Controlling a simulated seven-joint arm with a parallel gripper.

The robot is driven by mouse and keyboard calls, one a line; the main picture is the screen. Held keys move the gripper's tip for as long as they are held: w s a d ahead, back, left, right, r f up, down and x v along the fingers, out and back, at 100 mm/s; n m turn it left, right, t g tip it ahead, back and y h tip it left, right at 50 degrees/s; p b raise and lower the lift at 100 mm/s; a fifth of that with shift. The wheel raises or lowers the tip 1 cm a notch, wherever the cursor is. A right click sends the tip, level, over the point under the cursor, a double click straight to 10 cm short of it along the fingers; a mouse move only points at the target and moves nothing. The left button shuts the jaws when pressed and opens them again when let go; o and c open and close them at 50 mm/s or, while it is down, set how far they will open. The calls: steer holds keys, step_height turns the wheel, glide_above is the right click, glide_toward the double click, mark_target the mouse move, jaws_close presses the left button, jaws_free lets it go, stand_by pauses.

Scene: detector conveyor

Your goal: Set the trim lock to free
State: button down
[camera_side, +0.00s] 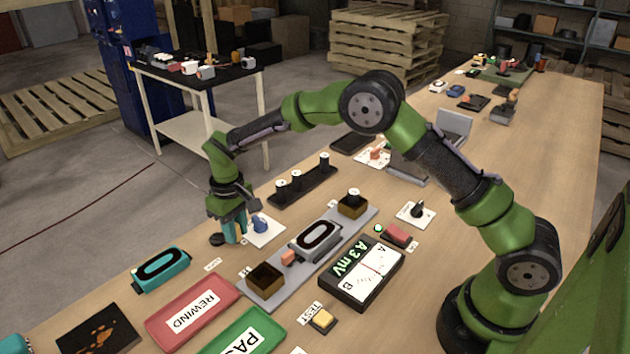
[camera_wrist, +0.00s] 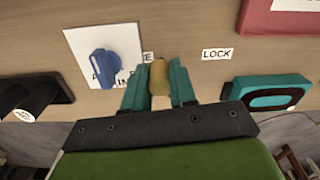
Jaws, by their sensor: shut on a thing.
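My gripper (camera_side: 233,231) reaches down to the table beside the white card with the blue knob. In the wrist view its teal fingers (camera_wrist: 158,85) are closed on a tan, rounded knob (camera_wrist: 158,74), which I take as the trim lock handle. A white LOCK label (camera_wrist: 217,54) lies to the right of the knob, apart from it. A partly hidden label ending in E (camera_wrist: 148,57) lies just left of the knob, close to it. The knob's base and any slot are hidden by my fingers. In the side view the knob is hidden.
The blue knob (camera_wrist: 105,63) on its white card is close left of my fingers in the wrist view. A teal device (camera_wrist: 268,93) lies to the right. In the side view a grey tray (camera_side: 270,292), a red REWIND plate (camera_side: 180,328) and a meter (camera_side: 352,297) crowd the table.

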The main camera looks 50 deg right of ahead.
mark_target(236, 226)
steer(key=shift+s+d, duration=0.1)
steer(key=shift+d, duration=0.1)
stand_by(0.3)
steer(key=c, duration=0.9)
jaws_free()
step_height(236, 226, up, 17)
steer(key=shift+f, duration=0.1)
